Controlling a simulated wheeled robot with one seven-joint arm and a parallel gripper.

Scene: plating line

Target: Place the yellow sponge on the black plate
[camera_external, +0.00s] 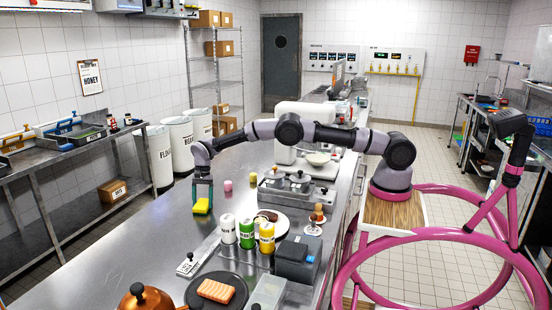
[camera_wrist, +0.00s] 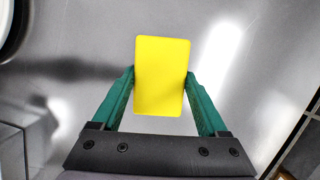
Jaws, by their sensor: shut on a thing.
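The yellow sponge (camera_external: 201,207) is held between the green fingers of my gripper (camera_external: 203,194), over the left side of the steel counter. In the wrist view the sponge (camera_wrist: 162,78) fills the space between both fingertips. I cannot tell whether its lower end touches the counter. The black plate (camera_external: 240,291) lies at the front of the counter, well nearer the camera than my gripper. An orange-pink slab, like a salmon fillet (camera_external: 216,291), lies on it. The plate is not clearly visible in the wrist view.
Several bottles (camera_external: 247,233) stand in a rack between my gripper and the plate's far right. A copper kettle (camera_external: 146,298) stands left of the plate, and a grey box (camera_external: 297,262) right. Counter around the sponge is bare.

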